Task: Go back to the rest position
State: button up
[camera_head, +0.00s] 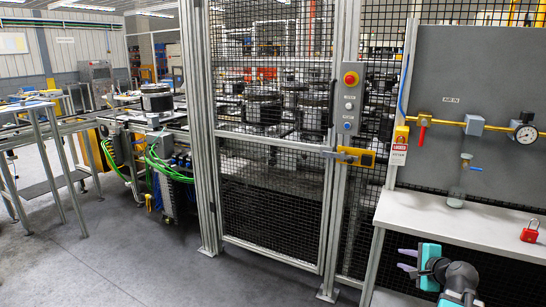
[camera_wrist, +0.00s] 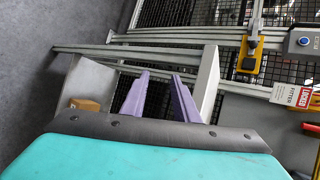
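My gripper (camera_head: 407,260) is at the lower right of the head view, in front of the white bench's front edge. Its two purple fingers point left and are apart, with nothing between them. In the wrist view my gripper (camera_wrist: 158,88) also shows open and empty, with the bench's frame beyond the fingers. The teal gripper body fills the bottom of that view. Part of my arm shows at the bottom of the head view.
The white bench (camera_head: 450,222) carries a red padlock (camera_head: 530,234). Left of it stands a mesh cage door (camera_head: 272,190) with a yellow latch (camera_head: 355,156) and a control box (camera_head: 349,98). A yellow air pipe (camera_head: 495,128) runs above the bench. Open grey floor (camera_head: 130,265) lies left.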

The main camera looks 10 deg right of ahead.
jog(key=s+a+f+n+g+y, duration=0.2)
jog(key=s+a+f+n+g, duration=0.15)
jog(key=a+f, duration=1.2)
jog(key=s+a+f+n+g+y, duration=0.2)
jog(key=a+f+n+g+y, duration=0.15)
jog(key=a+f, duration=1.25)
jog(key=s+a+f+n+g+h, duration=0.1)
jog(key=s+a+f+n+g, duration=0.2)
jog(key=s+a+f, duration=0.4)
jog(key=s+a+f+n+g+h, duration=0.1)
jog(key=s+a+f+n+g, duration=0.3)
jog(key=s, duration=0.5)
jog(key=s+d+f+n+g+h, duration=0.1)
jog(key=s+d+f+n, duration=0.1)
jog(key=s, duration=0.4)
jog(key=s+d+f+n+g+h, duration=0.2)
jog(key=s+d+n, duration=0.1)
jog(key=s, duration=0.3)
jog(key=shift+n+p, duration=0.45)
jog(key=shift+n, duration=0.35)
jog(key=shift+s+d+f, duration=0.1)
jog(key=shift+d, duration=0.05)
